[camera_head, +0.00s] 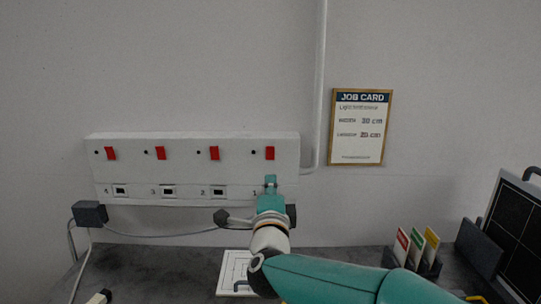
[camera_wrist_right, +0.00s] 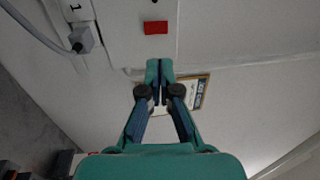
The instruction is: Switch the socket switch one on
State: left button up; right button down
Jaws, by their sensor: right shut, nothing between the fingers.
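A white socket strip (camera_head: 190,140) is mounted on the wall, with several red switches above sockets numbered 4 to 1 from left to right. The red switch of socket one (camera_head: 270,153) is the rightmost; it also shows in the right wrist view (camera_wrist_right: 156,27). Whether it is on or off I cannot tell. My right gripper (camera_head: 270,182) is shut and empty, its tips just below this switch in the head view. In the right wrist view its closed tips (camera_wrist_right: 159,64) are apart from the switch in the picture. The gripper hides socket one in the head view. My left gripper is not in view.
A grey cable with a plug (camera_wrist_right: 82,38) is near the number 1 label. A dark box (camera_head: 90,213) is at the strip's lower left. A framed job card (camera_head: 361,127) and a pipe (camera_head: 320,80) are to the right. A card holder (camera_head: 412,256) stands on the dark worktop.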

aim_at(271, 152)
jog(key=w+p, duration=0.1)
jog(key=w, duration=0.2)
jog(key=w+r+p, duration=0.1)
jog(key=w+p, duration=0.1)
jog(key=w, duration=0.2)
jog(key=w+p, duration=0.2)
jog(key=w, duration=0.1)
jog(key=shift+w+r, duration=0.2)
jog(key=shift+r, duration=0.2)
jog(key=shift+w+p, duration=0.65)
jog(key=shift+w, duration=0.15)
jog(key=shift+d, duration=0.1)
